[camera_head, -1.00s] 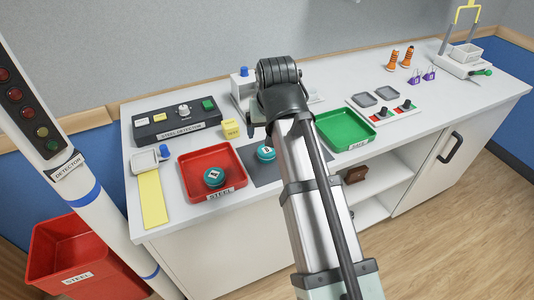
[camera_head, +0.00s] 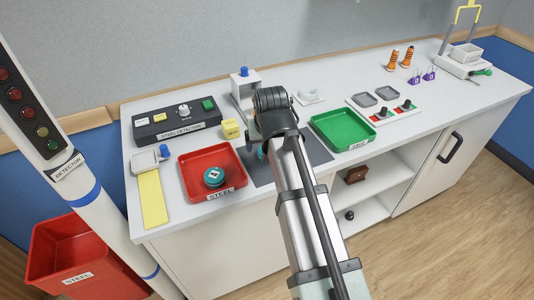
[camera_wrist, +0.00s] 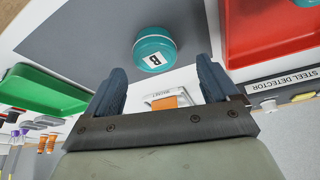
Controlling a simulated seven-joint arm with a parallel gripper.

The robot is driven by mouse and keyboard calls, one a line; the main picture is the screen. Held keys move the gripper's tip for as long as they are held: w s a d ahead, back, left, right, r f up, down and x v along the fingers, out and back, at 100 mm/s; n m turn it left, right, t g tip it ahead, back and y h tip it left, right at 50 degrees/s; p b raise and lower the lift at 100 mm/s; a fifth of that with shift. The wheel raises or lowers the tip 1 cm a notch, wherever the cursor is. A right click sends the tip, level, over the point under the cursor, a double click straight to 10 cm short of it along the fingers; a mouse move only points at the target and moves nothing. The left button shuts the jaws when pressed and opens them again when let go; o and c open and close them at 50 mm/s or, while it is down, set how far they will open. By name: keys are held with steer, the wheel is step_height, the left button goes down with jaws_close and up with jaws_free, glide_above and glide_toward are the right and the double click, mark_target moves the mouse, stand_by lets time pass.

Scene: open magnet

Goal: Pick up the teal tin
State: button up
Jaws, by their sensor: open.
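A round teal tin with a white label marked B (camera_wrist: 153,50) sits on the dark grey mat (camera_wrist: 85,35) in the wrist view. In the head view only a teal sliver of this tin (camera_head: 261,153) shows beside my arm. A second teal tin (camera_head: 214,177) with a white label lies in the red tray (camera_head: 190,186) marked STEEL. My gripper (camera_wrist: 161,67) is open and empty, its two dark blue fingers apart, with the B tin just beyond the fingertips and between their lines. In the head view my arm hides the fingers.
A green tray (camera_head: 340,128) stands right of the mat. A steel detector panel (camera_head: 178,118) and a yellow block (camera_head: 231,129) stand behind the red tray. A white device with a blue knob (camera_head: 244,83) stands behind my wrist. A red bin (camera_head: 70,258) is on the floor.

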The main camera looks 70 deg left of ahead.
steer(key=x, duration=0.4)
steer(key=shift+w+f, duration=0.35)
steer(key=shift+f, duration=0.05)
steer(key=c, duration=1.1)
